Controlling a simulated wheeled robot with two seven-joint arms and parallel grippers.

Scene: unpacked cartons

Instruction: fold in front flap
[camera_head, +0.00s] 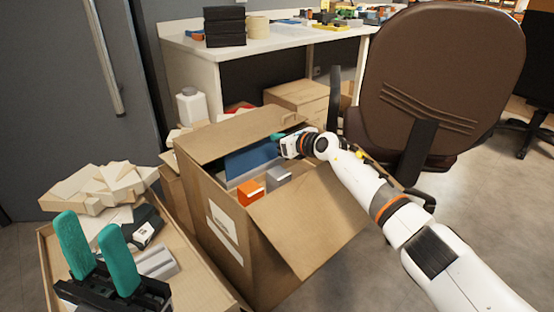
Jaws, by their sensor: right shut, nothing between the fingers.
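An open brown carton (215,232) stands in the middle, with a white label on its side. Its near flap (308,222) hangs outward and slopes down to the right. Its far flap (235,134) slants over the back of the opening. Inside are an orange box (250,191), a grey box (278,180) and a blue item (252,160). My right gripper (276,143) is shut and empty at the opening's back right, by the far flap's edge; contact is unclear. My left gripper (98,256) is open and empty at the lower left, away from the flaps.
A second, shallow carton (205,291) with a black item (143,226) lies below my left gripper. Wooden-looking pieces (105,184) are heaped behind it. A brown chair (440,80) stands close behind my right arm. A white desk (290,40) is at the back.

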